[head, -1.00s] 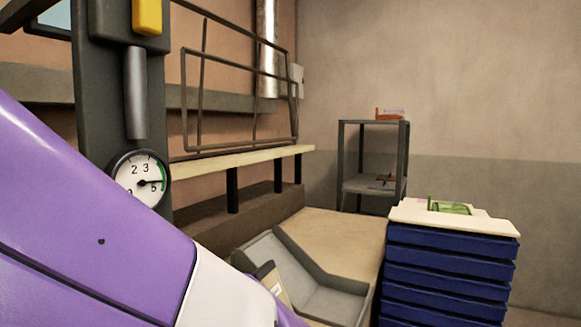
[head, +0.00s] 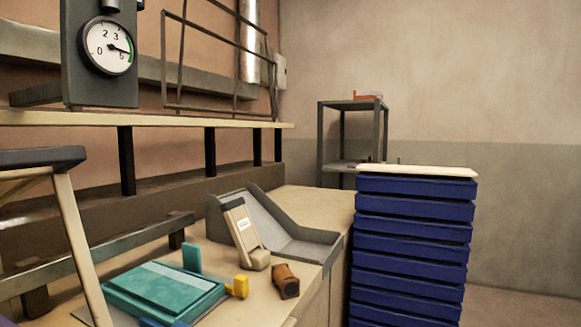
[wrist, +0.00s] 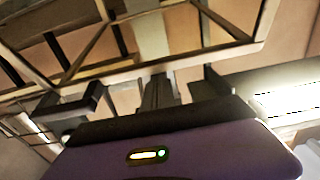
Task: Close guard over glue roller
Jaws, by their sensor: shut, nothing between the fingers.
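A dark frame of thin bars (head: 215,70), which looks like the guard, stands raised and leaning above a long pale ledge in the head view. I cannot pick out the glue roller itself. In the wrist view, pale and brown bars (wrist: 215,58) cross the top; I cannot tell whether they belong to the same frame. My gripper (wrist: 158,90) shows there beyond its purple housing, shut and empty. The bars look close beyond it, but I cannot tell if they touch. My gripper is out of the head view.
A round gauge (head: 108,46) hangs on a dark post at the left. The bench below holds a teal pad (head: 165,287), a grey tray (head: 300,245), a card-like stand (head: 243,232) and a brown block (head: 285,281). Blue stacked crates (head: 412,235) stand at the right.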

